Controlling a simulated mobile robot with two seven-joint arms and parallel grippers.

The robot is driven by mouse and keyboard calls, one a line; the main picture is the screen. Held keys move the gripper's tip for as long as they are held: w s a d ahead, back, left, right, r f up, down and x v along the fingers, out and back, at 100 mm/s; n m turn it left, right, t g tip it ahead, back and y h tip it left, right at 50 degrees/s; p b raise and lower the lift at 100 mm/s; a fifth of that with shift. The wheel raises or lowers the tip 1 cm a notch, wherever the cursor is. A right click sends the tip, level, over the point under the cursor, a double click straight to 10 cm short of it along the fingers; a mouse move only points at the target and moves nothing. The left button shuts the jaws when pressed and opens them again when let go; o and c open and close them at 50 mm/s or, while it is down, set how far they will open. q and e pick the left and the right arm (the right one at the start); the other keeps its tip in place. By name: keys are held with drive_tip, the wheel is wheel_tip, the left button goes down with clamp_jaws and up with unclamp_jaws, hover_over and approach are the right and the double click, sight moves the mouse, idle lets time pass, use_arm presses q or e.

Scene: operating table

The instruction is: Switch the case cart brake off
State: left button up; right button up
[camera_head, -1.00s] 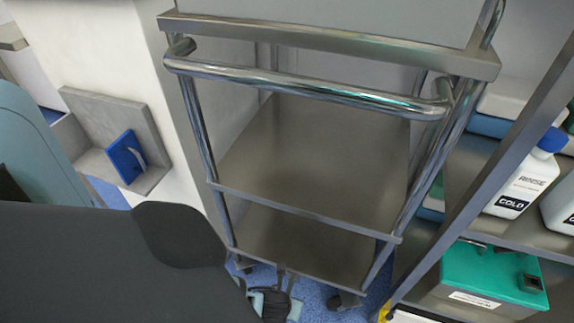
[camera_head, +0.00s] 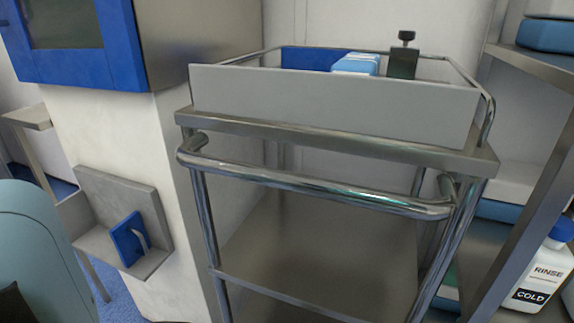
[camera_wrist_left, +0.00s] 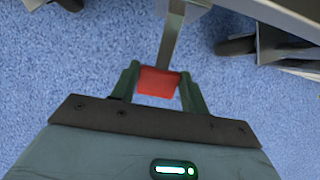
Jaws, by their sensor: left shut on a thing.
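The case cart (camera_head: 330,185) is a metal trolley with a tubular push handle (camera_head: 310,188) across its front and shelves below. Its lower end and wheels are outside the head view. In the left wrist view, my left gripper (camera_wrist_left: 160,88) is shut on a red pad (camera_wrist_left: 158,80) at the end of a grey metal lever (camera_wrist_left: 172,40), close above the blue floor. The pad looks like the brake pedal of the cart. My right gripper is in neither view.
A shelf unit with a COLD RINSE bottle (camera_head: 540,275) is close on the right. A wall box with a blue item (camera_head: 128,240) is at left. Dark casters (camera_wrist_left: 238,46) show near the gripper.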

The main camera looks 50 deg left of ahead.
use_arm(q)
drive_tip(key=shift+w+r+g+h+p, duration=0.1)
drive_tip(key=shift+r+g+h+p, duration=0.35)
drive_tip(key=shift+p, duration=0.7)
drive_tip(key=shift+r+g+p, duration=0.35)
drive_tip(key=shift+g+p, duration=0.05)
drive_tip(key=shift+g, duration=0.15)
drive_tip(key=shift+a+r+g+h+p, duration=0.1)
drive_tip(key=shift+r+g+h+p, duration=0.2)
drive_tip(key=shift+g+h, duration=0.25)
drive_tip(key=shift+r+g, duration=0.25)
drive_tip(key=shift+g, duration=0.3)
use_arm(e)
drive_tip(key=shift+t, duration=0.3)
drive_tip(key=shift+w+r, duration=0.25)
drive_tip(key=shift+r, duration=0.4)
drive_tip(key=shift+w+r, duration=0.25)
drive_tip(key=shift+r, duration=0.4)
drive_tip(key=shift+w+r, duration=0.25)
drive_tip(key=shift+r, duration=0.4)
use_arm(q)
drive_tip(key=shift+h, duration=0.3)
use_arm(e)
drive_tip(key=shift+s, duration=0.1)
use_arm(q)
drive_tip(key=o, duration=1.4)
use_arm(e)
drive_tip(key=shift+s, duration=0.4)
use_arm(q)
drive_tip(key=shift+r, duration=0.1)
